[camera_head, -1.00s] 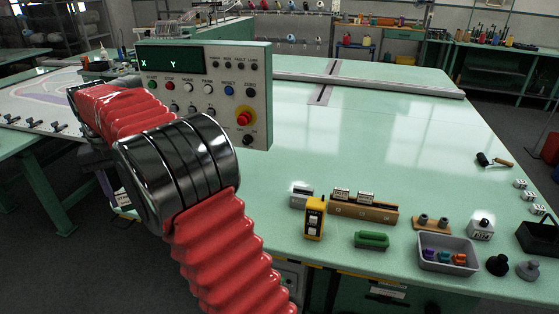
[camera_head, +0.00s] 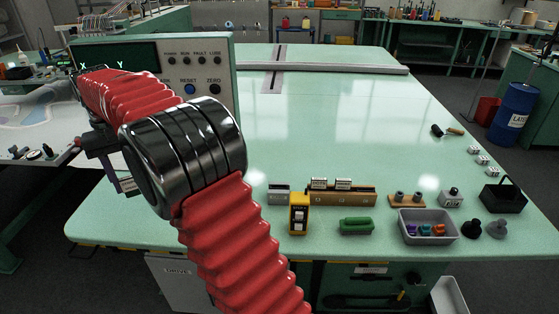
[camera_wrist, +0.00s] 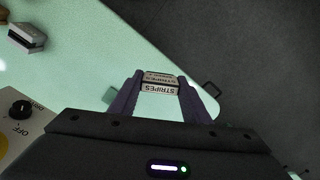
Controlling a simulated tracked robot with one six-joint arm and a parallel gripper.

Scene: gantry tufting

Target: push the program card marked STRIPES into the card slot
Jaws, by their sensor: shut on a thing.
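My gripper (camera_wrist: 160,98) is shut on the STRIPES card (camera_wrist: 160,86), gripping it by its sides between two dark fingers. The label faces the wrist camera and reads upside down. In the head view my gripper (camera_head: 120,175) is mostly behind my red-sleeved arm, in front of the grey control console (camera_head: 222,75), near the table's left side. In the wrist view the card is over the green table's edge, with dark floor beyond. I cannot make out the card slot; my arm covers the console's lower left part.
A wooden rack (camera_head: 345,199) holds two more cards on the green table (camera_head: 340,130). A yellow device (camera_head: 299,214), a green block (camera_head: 356,226) and a grey tray (camera_head: 428,236) stand near the front edge. The table's middle is clear.

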